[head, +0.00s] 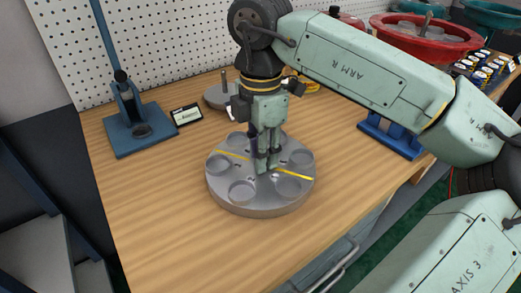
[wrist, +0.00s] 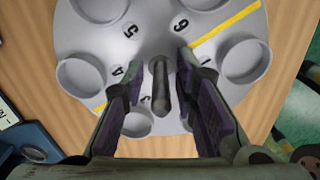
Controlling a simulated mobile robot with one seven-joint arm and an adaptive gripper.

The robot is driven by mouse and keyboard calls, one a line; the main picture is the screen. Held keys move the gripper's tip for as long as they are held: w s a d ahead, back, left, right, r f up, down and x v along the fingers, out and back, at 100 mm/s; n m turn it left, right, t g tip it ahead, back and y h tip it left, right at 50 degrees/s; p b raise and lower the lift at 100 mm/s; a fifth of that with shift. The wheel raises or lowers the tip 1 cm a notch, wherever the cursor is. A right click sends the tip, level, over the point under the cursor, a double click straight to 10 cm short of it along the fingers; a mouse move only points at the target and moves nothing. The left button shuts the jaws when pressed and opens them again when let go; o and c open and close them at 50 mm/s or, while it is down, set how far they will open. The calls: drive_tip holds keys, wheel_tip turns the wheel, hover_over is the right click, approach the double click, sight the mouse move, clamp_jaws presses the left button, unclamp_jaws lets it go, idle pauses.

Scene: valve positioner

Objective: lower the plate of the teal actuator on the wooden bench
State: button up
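A round grey plate (head: 237,205) lies on the wooden bench (head: 150,215). It has shallow round cups, black numbers and a yellow stripe, and it fills the top of the wrist view (wrist: 150,28). My gripper (head: 265,168) points down over its middle. In the wrist view its two dark-padded fingers (wrist: 162,100) stand apart on either side of a short dark post (wrist: 160,88) at the plate's centre, with gaps on both sides. I cannot tell which thing is the teal actuator.
A small dark sign (head: 187,115) stands beside the stand. A second grey disc with a post (head: 215,98) is behind my gripper. A blue holder (head: 392,138), a red bowl (head: 425,42) and several small cans are at the right. The bench's front left is clear.

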drive_tip(key=shift+o, duration=0.4)
wheel_tip(320, 180, up, 12)
idle(0.4)
